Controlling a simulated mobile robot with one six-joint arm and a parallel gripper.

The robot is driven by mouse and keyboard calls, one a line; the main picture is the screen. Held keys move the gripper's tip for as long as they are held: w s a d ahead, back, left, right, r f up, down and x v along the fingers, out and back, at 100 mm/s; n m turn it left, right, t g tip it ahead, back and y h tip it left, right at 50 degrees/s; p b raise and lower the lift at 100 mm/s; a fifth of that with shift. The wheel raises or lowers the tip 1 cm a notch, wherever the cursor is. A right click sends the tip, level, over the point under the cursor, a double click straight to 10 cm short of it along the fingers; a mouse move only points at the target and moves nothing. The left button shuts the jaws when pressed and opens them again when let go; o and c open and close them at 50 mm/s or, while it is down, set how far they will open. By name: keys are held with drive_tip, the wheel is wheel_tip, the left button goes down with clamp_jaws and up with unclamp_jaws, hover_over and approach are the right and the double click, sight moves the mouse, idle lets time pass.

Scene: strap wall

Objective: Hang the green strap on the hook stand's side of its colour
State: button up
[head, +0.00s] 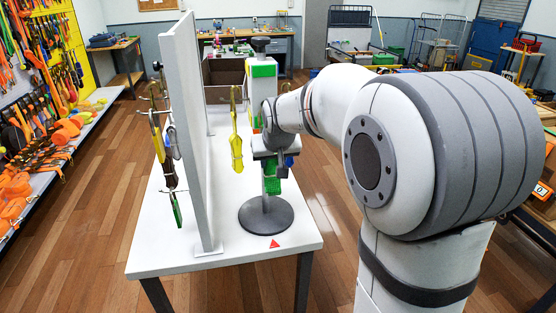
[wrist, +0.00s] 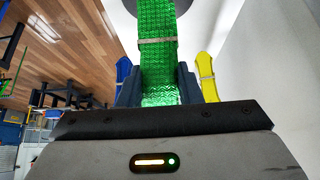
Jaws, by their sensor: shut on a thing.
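The green strap (head: 272,185) hangs down from my gripper (head: 272,155), in front of the hook stand's post. In the wrist view the green strap (wrist: 157,50) runs between the two dark fingers, which are shut on it. The hook stand has a round grey base (head: 266,217), a pale post and a green patch (head: 263,70) near its top. Whether the strap touches a hook is hidden by my gripper. A yellow strap (head: 236,150) hangs left of the post. The wrist view also shows a blue strap (wrist: 122,68) on the left and the yellow strap (wrist: 207,80) on the right.
A tall grey panel (head: 190,130) stands on the white table (head: 230,255), left of the stand. Several straps (head: 170,150) hang on its left side. A red triangle (head: 275,243) marks the table's front. Bare tabletop lies around the stand's base.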

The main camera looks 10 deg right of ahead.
idle(0.4)
drive_tip(key=o, duration=1.1)
drive_tip(key=v, duration=0.8)
drive_tip(key=s+f+g, duration=0.2)
drive_tip(key=s+f, duration=0.4)
drive_tip(key=s, duration=0.6)
drive_tip(key=s+d+f+g, duration=0.1)
drive_tip(key=s+f, duration=0.5)
drive_tip(key=s, duration=0.6)
drive_tip(key=shift+s+d+f+g+b, duration=0.2)
drive_tip(key=shift+s+d+g+b, duration=0.1)
drive_tip(key=shift+s+g+b, duration=0.1)
